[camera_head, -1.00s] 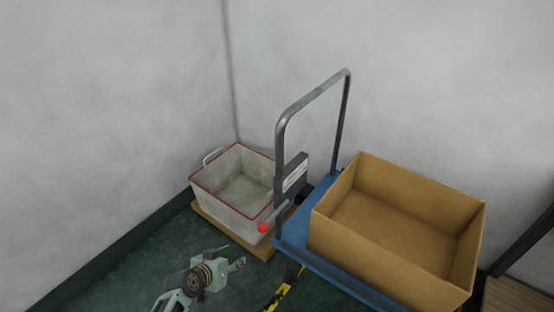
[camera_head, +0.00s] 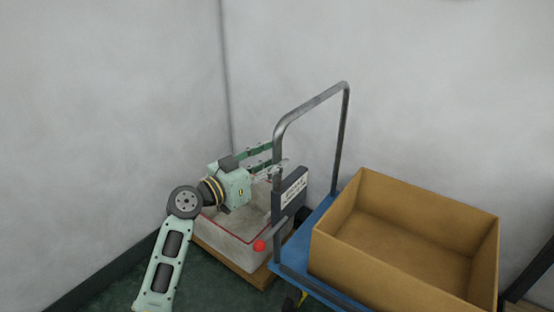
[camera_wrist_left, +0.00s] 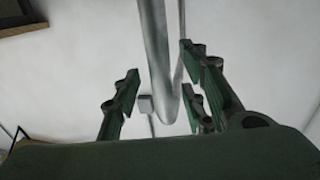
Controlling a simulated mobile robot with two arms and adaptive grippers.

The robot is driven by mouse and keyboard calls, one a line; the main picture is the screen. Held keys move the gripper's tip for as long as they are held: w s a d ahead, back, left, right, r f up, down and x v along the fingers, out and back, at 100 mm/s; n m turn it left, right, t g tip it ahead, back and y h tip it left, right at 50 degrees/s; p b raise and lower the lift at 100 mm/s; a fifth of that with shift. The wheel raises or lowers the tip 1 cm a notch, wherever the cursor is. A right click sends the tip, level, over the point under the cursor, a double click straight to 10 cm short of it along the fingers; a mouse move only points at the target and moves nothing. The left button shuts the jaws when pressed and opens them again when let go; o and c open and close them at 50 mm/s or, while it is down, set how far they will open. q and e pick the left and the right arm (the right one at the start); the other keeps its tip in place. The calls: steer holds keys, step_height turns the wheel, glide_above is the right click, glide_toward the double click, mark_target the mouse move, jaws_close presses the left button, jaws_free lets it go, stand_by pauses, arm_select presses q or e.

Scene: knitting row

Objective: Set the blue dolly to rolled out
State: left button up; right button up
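The blue dolly (camera_head: 298,252) stands near the corner with its grey metal handle (camera_head: 312,102) upright. A dark plate with a white label (camera_head: 293,189) is on the handle's near post, with a red knob (camera_head: 259,245) below it. My left gripper (camera_head: 270,158) is at the near post, below the handle's top bend. Its fingers are apart, and in the left wrist view the handle bar (camera_wrist_left: 156,60) shows between the fingers (camera_wrist_left: 160,95). I cannot tell whether they touch the bar. My right gripper is in neither view.
An open cardboard box (camera_head: 400,240) sits on the dolly's deck. A grey red-rimmed bin (camera_head: 232,240) stands on a wooden board (camera_head: 240,272) left of the dolly, beneath my left arm. Grey walls (camera_head: 110,90) close in behind and to the left.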

arm_select(q)
steer(key=shift+x, duration=1.05)
jaws_close()
